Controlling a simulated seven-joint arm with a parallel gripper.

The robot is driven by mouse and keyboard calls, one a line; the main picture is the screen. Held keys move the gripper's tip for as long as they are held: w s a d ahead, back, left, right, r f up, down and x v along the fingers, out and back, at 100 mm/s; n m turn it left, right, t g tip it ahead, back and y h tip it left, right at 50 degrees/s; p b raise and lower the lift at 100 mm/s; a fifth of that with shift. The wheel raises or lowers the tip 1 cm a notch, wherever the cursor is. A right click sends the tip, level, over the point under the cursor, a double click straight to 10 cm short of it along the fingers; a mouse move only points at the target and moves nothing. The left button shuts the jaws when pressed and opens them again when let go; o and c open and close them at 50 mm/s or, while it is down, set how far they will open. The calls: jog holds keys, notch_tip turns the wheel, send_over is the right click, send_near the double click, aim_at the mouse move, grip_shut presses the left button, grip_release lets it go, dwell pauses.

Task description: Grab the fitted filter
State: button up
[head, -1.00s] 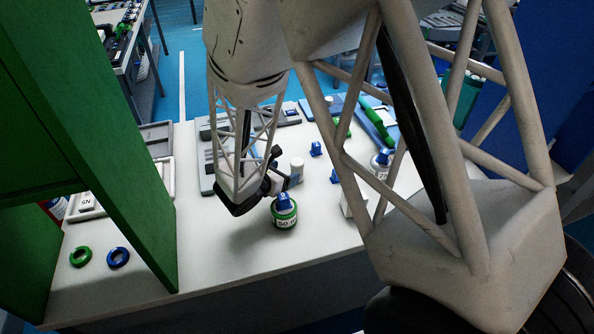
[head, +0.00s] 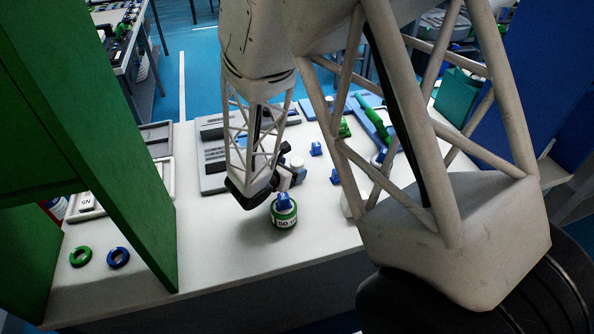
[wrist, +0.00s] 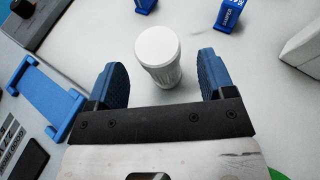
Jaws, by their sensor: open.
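A white ribbed cylinder with a smooth round cap (wrist: 158,48) stands upright between the fingers of my gripper (wrist: 162,62) in the wrist view. My gripper is open, with a blue pad on either side of it and visible gaps, so nothing is held. In the head view the cylinder's white top (head: 297,162) shows just behind my gripper (head: 291,179); its lower part is hidden. I cannot tell for certain whether this cylinder is the fitted filter. A green jar (head: 284,216) with a blue piece (head: 284,201) on top stands in front of my gripper.
Small blue blocks (head: 316,149) stand behind and right of the cylinder. A blue frame (wrist: 45,95) lies left of my gripper, a pale box (wrist: 303,45) right. Green (head: 80,257) and blue rings (head: 118,257) lie near a green panel (head: 130,150). The front table is mostly clear.

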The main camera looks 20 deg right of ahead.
aim_at(292, 167)
jog(key=shift+x, duration=1.7)
jog(key=c, duration=1)
jog(key=shift+r, duration=0.15)
jog(key=shift+r, duration=4.85)
